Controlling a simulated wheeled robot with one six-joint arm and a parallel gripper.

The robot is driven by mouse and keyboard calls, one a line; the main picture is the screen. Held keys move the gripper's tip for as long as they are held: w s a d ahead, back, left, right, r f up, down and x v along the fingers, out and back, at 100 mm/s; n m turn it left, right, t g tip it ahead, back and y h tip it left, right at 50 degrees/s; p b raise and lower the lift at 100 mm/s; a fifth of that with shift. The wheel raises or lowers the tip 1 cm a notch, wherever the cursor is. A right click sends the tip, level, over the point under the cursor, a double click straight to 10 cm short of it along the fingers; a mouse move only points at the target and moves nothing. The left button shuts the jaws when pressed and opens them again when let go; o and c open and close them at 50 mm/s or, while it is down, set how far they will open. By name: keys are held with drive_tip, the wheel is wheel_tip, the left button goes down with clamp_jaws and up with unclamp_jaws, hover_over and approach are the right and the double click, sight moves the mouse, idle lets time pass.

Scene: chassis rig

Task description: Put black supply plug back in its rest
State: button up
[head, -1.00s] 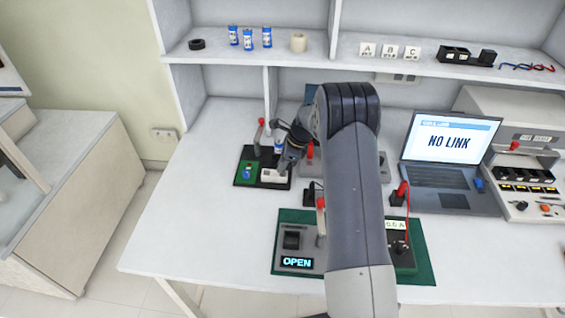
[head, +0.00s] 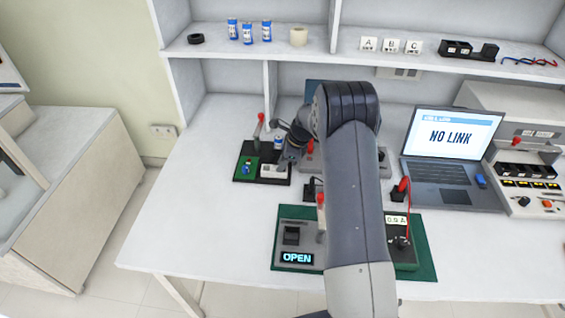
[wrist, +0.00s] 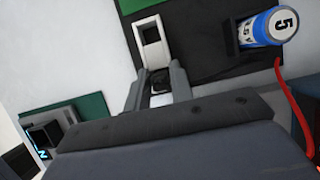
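My gripper (wrist: 158,84) is low over the black board (wrist: 210,50), just short of a white-rimmed block (wrist: 152,32) in the wrist view. Its two fingers are apart with a small dark piece between them. I cannot tell whether they grip it or whether it is the black supply plug. In the head view my gripper is at the right edge of this board (head: 242,176), partly hidden by my arm. A small black piece (head: 312,188) stands on the table behind the green panel. No rest can be identified for certain.
The green panel (head: 280,235) has a display reading OPEN. The laptop (head: 452,140) reads NO LINK. The table's left side is clear.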

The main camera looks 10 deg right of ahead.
drive_tip(key=o, duration=0.3)
drive_tip(key=shift+s+f, duration=0.1)
drive_tip(key=b+v, duration=0.1)
drive_tip(key=v, duration=0.9)
drive_tip(key=shift+r, duration=0.4)
drive_tip(key=p+x, duration=0.1)
drive_tip(key=x, duration=0.9)
drive_tip(key=shift+f, duration=0.4)
drive_tip(key=shift+r+p, duration=0.3)
drive_tip(key=shift+r, duration=0.2)
